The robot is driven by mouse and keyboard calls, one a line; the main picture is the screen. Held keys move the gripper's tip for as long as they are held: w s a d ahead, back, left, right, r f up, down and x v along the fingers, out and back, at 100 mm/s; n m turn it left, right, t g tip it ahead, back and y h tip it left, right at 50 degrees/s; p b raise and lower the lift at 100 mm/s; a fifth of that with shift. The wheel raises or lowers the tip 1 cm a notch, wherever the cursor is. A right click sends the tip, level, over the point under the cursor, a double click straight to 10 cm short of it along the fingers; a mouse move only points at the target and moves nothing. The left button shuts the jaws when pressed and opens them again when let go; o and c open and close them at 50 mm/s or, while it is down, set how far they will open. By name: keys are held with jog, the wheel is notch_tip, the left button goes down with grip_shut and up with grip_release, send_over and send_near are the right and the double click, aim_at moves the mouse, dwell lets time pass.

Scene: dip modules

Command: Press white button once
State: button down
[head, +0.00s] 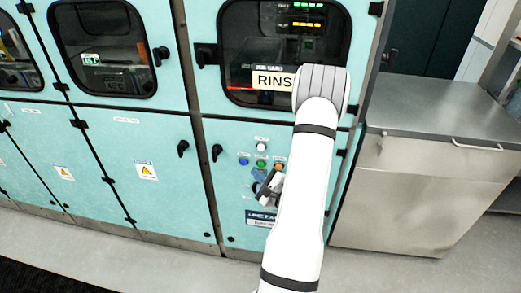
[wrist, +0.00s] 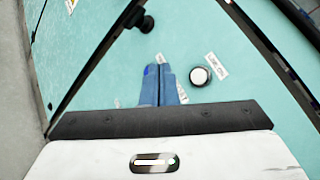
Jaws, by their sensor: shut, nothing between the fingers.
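The white button (head: 262,146) is a small round button on the teal cabinet's lower panel, above a row of coloured buttons. In the wrist view the white button (wrist: 200,76) shows in a black ring, just right of my fingertips. My gripper (head: 258,174) is in front of the panel, a little below the white button in the head view. Its two blue fingers (wrist: 159,70) are shut together and hold nothing. They are beside the white button in the wrist view, not over it. I cannot tell how far the tips are from the panel.
Below the white button are a blue button (head: 244,161), a green button (head: 260,162) and an orange button (head: 279,166). Black door knobs (head: 217,152) stick out at the left. A steel cabinet (head: 425,170) stands at the right. The floor in front is clear.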

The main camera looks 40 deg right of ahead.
aim_at(261, 147)
jog(key=shift+w, duration=0.1)
jog(key=w+d+p, duration=0.1)
jog(key=w+d, duration=0.4)
jog(key=d, duration=0.1)
jog(key=shift+w+d, duration=0.25)
jog(key=shift+w, duration=0.05)
dwell(0.3)
jog(key=shift+d, duration=0.1)
dwell(1.8)
jog(key=shift+w+d+b, duration=0.25)
jog(key=shift+w+b, duration=0.05)
jog(key=shift+b, duration=0.15)
